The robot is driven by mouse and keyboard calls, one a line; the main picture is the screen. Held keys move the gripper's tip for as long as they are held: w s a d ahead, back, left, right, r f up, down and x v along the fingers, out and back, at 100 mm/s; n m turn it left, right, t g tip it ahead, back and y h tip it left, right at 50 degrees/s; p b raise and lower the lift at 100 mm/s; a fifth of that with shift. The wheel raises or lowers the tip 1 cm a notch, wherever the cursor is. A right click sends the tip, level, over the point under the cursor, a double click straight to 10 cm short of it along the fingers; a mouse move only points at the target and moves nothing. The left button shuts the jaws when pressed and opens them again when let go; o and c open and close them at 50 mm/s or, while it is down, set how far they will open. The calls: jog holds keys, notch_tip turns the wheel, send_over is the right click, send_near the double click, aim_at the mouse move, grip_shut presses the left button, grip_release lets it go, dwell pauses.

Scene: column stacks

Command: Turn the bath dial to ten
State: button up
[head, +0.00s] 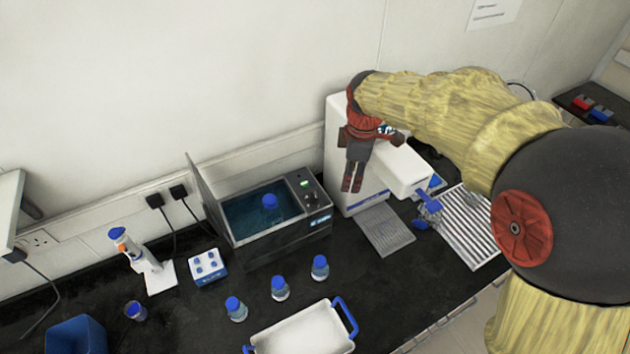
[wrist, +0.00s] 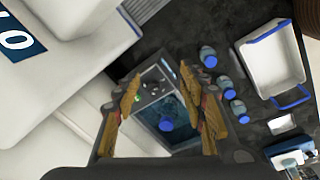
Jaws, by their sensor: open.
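The water bath (head: 292,240) stands on the black bench with its lid raised at the left and a blue-capped bottle (head: 270,203) in its water. Its dark control panel (head: 307,190) has a small green light. The dial on that panel is too small to read. My gripper (head: 352,187) hangs fingers down, in front of the white machine and to the right of the panel. In the wrist view my open, empty gripper (wrist: 160,78) has the bath's panel (wrist: 152,90) showing between its fingers, some way beyond them.
A white machine (head: 340,120) with a jutting arm stands right of the bath. Several blue-capped bottles (head: 280,289) and a white tray with blue handles (head: 300,335) are in front. A small blue-and-white rack (head: 207,267) and a pipette stand (head: 155,272) are at left.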

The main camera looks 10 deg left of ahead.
aim_at(314, 194)
jog(key=w+a+f+n+p, duration=0.1)
jog(key=a+f+n, duration=0.1)
jog(key=a, duration=0.1)
jog(key=w+a+f+n+g+p, duration=0.1)
jog(key=a+f+n+p, duration=0.1)
jog(key=a+f, duration=0.1)
jog(key=w+a+f+n+p, duration=0.2)
jog(key=a, duration=0.2)
jog(key=shift+a+f+n+g+h, duration=0.1)
jog(key=shift+f+n+g+h, duration=0.05)
jog(key=shift+n+g+h, duration=0.2)
jog(key=shift+f+p, duration=0.65)
jog(key=shift+f, duration=3.35)
jog(key=shift+c, duration=1.4)
jog(key=c, duration=0.7)
grip_shut()
